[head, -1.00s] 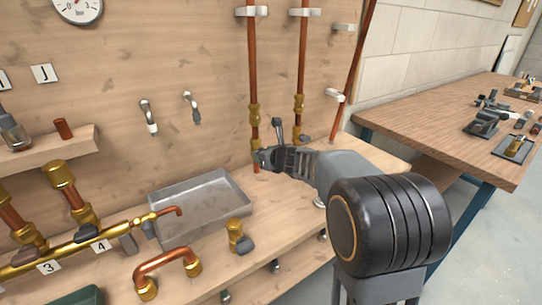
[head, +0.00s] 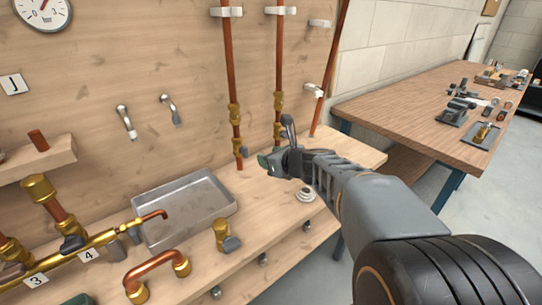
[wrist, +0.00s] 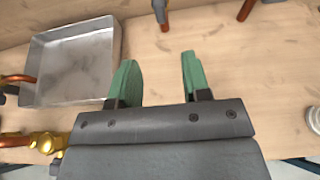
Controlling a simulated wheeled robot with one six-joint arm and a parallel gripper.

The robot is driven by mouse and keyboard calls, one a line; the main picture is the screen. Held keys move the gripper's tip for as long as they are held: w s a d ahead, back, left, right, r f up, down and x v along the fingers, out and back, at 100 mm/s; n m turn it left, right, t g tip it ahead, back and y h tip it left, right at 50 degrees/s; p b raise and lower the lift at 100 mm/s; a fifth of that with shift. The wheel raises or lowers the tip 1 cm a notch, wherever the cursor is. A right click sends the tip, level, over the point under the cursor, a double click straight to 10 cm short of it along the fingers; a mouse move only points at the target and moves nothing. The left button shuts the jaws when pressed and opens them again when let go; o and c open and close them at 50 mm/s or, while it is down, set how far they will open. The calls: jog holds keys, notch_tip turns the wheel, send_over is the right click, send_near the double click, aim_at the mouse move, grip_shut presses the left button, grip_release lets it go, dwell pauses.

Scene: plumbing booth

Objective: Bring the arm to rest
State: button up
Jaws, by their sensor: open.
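My arm reaches from the lower right over the wooden bench in the head view. My gripper (head: 270,163) is above the bench, near the feet of the upright copper pipes (head: 231,90). In the wrist view its two green fingers (wrist: 159,72) stand apart with nothing between them. Bare bench and the end of a pipe fitting (wrist: 161,12) show beyond the fingers.
A grey metal tray (head: 185,210) lies on the bench (head: 270,225), left of my gripper. A brass valve (head: 222,233), a copper bend (head: 157,264) and a white ring (head: 306,194) are nearby. A second table (head: 420,105) stands at the right.

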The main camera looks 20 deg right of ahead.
dwell(0.5)
jog(key=s+a+f+n+g+p, duration=0.15)
jog(key=s+n+g+p, duration=0.35)
jog(key=n, duration=0.6)
jog(key=s+a+f+n+g+p, duration=0.1)
jog(key=s+a+n+g, duration=0.2)
jog(key=s+n, duration=0.6)
jog(key=s+r+n+g+h+p, duration=0.1)
jog(key=s+r+n+h+p, duration=0.3)
jog(key=r+n+p, duration=0.5)
jog(key=n+p, duration=0.1)
jog(key=n, duration=0.2)
jog(key=shift+s+d+r, duration=0.15)
jog(key=shift+s+r, duration=0.05)
jog(key=shift+s, duration=0.15)
